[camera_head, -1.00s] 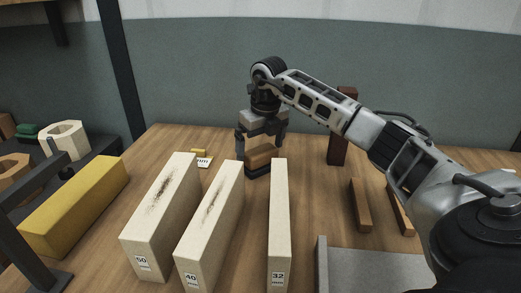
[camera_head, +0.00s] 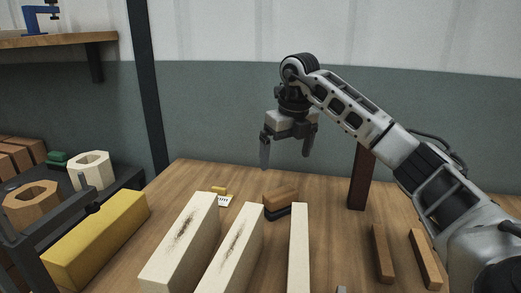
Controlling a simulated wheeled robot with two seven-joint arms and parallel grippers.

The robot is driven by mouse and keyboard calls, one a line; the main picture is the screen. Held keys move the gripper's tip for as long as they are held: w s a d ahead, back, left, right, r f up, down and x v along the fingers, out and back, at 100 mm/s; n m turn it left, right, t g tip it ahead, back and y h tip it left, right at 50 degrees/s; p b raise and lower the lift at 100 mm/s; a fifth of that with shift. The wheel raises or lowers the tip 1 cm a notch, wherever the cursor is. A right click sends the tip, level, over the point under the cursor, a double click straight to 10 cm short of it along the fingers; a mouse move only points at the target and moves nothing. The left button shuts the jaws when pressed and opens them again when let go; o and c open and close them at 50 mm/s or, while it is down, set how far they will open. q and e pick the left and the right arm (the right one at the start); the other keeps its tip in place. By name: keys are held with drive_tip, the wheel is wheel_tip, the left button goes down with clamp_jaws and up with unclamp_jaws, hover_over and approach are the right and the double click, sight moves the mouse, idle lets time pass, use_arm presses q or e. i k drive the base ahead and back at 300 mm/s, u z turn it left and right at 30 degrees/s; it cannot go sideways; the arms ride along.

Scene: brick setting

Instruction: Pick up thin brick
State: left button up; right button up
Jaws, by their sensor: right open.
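Three long cream bricks lie side by side at the front of the wooden table: a wide one (camera_head: 182,243), a middle one (camera_head: 233,250) and the thinnest one (camera_head: 299,250) on the right. Their front ends are cut off by the lower picture edge. My right gripper (camera_head: 287,158) points down with its fingers spread and nothing between them. It hangs above a small brown block (camera_head: 281,197) on a dark base, behind the thinnest cream brick. My left gripper is out of view.
Two thin brown bars (camera_head: 382,254) (camera_head: 425,260) lie at the right. A dark red-brown post (camera_head: 360,180) stands at the back right. A long yellow block (camera_head: 97,240) lies at the left, beside hollow blocks (camera_head: 92,170). A small yellow piece (camera_head: 219,190) lies near a white label.

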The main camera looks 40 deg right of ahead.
sight(298, 278)
drive_tip(key=k, duration=1.5)
